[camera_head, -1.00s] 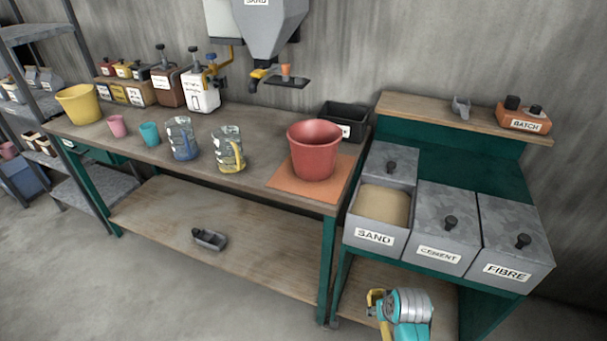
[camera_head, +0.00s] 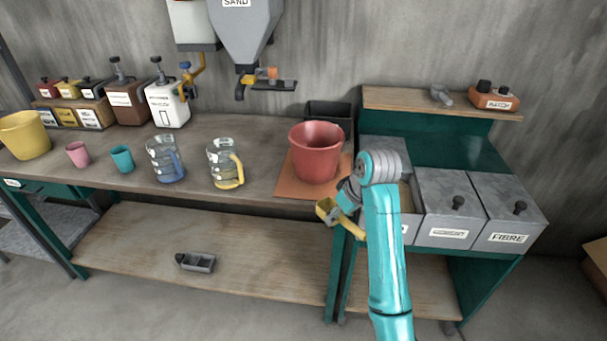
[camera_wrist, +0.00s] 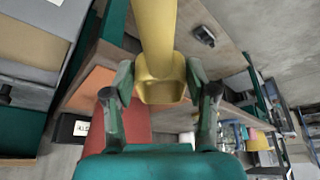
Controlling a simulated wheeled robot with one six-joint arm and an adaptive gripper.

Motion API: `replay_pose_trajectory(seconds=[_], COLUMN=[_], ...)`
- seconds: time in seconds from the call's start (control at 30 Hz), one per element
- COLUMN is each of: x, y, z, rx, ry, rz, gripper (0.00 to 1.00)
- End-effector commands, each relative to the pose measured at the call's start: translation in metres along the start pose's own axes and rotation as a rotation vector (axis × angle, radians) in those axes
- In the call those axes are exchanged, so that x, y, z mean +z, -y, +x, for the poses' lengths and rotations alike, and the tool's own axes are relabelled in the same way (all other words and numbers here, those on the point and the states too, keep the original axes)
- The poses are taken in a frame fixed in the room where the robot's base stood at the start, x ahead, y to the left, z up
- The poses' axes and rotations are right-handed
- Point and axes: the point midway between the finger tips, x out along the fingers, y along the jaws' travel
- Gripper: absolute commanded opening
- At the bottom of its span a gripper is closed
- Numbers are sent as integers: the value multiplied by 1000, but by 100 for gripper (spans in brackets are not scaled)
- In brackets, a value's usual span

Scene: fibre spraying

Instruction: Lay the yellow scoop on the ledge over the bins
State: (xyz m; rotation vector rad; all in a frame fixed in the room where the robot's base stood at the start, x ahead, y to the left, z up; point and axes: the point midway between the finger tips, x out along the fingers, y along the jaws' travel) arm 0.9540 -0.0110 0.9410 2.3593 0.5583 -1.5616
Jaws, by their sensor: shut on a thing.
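The yellow scoop (camera_head: 326,209) is held in my gripper (camera_head: 346,200), in front of the worktable's right end and left of the bins. In the wrist view the scoop (camera_wrist: 157,50) sits between the two fingers of my gripper (camera_wrist: 158,88), which are shut on it. The wooden ledge (camera_head: 400,99) is above and behind the bins, up and right of my gripper. A small grey scoop (camera_head: 441,95) and an orange batch box (camera_head: 494,97) stand on its right part. My arm hides much of the sand bin.
The cement bin (camera_head: 449,207) and fibre bin (camera_head: 509,211) have grey lids with black knobs. A red bucket (camera_head: 315,152) stands on an orange mat close behind my gripper. The ledge's left part is clear. Jugs and cups stand along the worktable (camera_head: 262,135).

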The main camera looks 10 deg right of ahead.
Motion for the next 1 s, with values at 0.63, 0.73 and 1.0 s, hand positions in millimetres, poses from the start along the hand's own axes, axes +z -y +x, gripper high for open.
replay_pose_trajectory(seconds=[0.63, 0.73, 1.0], x=[-117, -127, -145], y=[0, 0, -1], z=[46, 51, 58], rx=[-2, -2, -1], ry=[0, 0, -1], rz=[-5, -5, -4], gripper=[20, 20, 20])
